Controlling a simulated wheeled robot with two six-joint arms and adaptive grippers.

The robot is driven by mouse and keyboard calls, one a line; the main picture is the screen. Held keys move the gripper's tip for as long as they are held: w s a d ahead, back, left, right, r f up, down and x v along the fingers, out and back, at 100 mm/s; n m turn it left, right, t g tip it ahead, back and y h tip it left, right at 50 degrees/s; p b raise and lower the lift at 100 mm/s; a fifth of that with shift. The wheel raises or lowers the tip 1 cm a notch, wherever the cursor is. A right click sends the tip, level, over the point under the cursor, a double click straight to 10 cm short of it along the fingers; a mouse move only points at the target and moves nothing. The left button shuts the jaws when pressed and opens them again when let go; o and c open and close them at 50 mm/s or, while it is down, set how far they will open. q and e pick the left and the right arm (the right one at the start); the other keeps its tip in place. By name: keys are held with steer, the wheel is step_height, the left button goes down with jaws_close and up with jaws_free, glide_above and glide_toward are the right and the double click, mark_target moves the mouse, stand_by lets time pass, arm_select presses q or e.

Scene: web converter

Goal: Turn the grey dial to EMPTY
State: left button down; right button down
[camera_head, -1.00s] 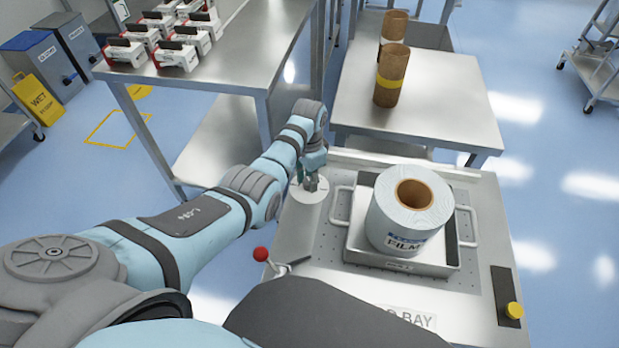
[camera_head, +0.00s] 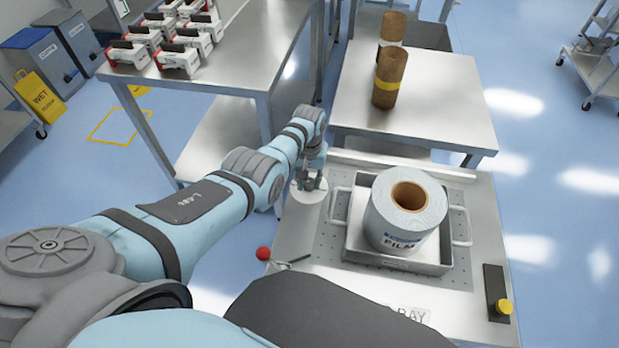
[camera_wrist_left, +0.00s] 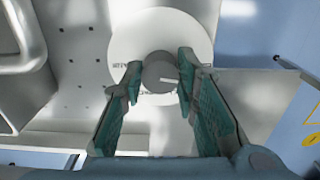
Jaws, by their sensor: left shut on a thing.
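The grey dial (camera_wrist_left: 157,74) is a small round knob with a pale pointer line, in the middle of a white disc (camera_wrist_left: 165,30) in the left wrist view. The pointer line lies toward the right of that view. Small dark lettering sits on the disc left of the knob, too small to read. My left gripper (camera_wrist_left: 160,78) has its two teal-padded fingers on either side of the knob and is shut on it. In the head view the left gripper (camera_head: 309,184) stands over the white disc, hiding the dial. My right gripper is not in view.
A film roll (camera_head: 410,235) stands in a metal tray (camera_head: 448,262) right of the dial. Brown cores (camera_head: 390,78) stand on the table behind.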

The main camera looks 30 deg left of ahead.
mark_target(309, 182)
arm_select(q)
steer(key=shift+n, duration=1.1)
steer(key=c, duration=1.2)
jaws_free()
steer(key=shift+c, duration=0.2)
step_height(309, 182, up, 12)
